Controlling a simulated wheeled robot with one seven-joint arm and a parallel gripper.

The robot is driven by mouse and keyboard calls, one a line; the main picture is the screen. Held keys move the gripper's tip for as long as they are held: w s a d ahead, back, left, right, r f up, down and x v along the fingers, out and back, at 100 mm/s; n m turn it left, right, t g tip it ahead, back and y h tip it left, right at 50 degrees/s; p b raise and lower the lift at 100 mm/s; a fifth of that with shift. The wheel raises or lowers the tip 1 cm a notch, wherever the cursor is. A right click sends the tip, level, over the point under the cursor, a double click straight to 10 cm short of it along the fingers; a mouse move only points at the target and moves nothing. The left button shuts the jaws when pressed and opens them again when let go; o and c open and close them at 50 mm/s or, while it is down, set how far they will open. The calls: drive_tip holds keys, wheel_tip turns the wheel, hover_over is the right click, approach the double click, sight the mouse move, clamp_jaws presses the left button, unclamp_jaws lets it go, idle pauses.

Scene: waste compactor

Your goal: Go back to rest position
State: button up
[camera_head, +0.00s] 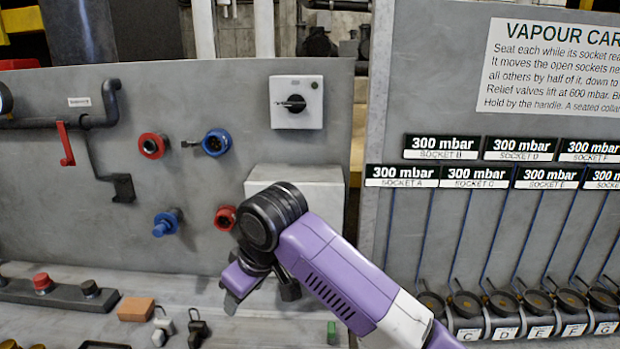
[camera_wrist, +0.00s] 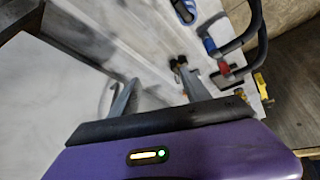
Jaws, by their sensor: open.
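My purple arm reaches in from the lower right in the head view. Its end is in front of the white box (camera_head: 310,190) on the grey wall panel (camera_head: 60,220), and the fingers are not clearly seen there. In the wrist view my gripper (camera_wrist: 158,92) has its two grey fingers spread apart, with nothing seen held between them. A grey surface lies beyond the fingers. Small black items (camera_wrist: 177,64) show just past the right finger.
The panel carries red (camera_head: 152,146) and blue (camera_head: 216,142) round fittings, a rotary switch (camera_head: 297,102) and a red lever (camera_head: 66,145). An orange block (camera_head: 136,309) and small clips (camera_head: 197,328) lie on the ledge. Several round black sockets (camera_head: 467,304) line the lower right, under pressure displays (camera_head: 440,147).

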drive_tip(key=a+r+m+t+y, duration=0.1)
drive_tip(key=a+t+y, duration=0.2)
drive_tip(key=a+y, duration=0.25)
drive_tip(key=s+d+f+m+t+h, duration=0.2)
drive_tip(key=s+d+m+t, duration=0.4)
drive_tip(key=s+d, duration=0.45)
drive_tip(key=s+d+f+m+t+h, duration=0.25)
drive_tip(key=s+d+m+t, duration=0.45)
drive_tip(key=d, duration=0.6)
drive_tip(key=s+d+f+g+h, duration=0.1)
drive_tip(key=s+d+f, duration=0.1)
drive_tip(key=s+d, duration=0.3)
drive_tip(key=s+d+f+n+g+h, duration=0.1)
drive_tip(key=s+d, duration=0.3)
drive_tip(key=s, duration=1)
drive_tip(key=s+d+f+n+g+h, duration=0.1)
drive_tip(key=s+d+f+g+h, duration=0.1)
drive_tip(key=s+d, duration=0.3)
drive_tip(key=s+g, duration=0.1)
drive_tip(key=s, duration=0.3)
drive_tip(key=shift+s+d+f+h, duration=0.2)
drive_tip(key=shift+d+f+h, duration=0.15)
drive_tip(key=shift+f+h, duration=0.05)
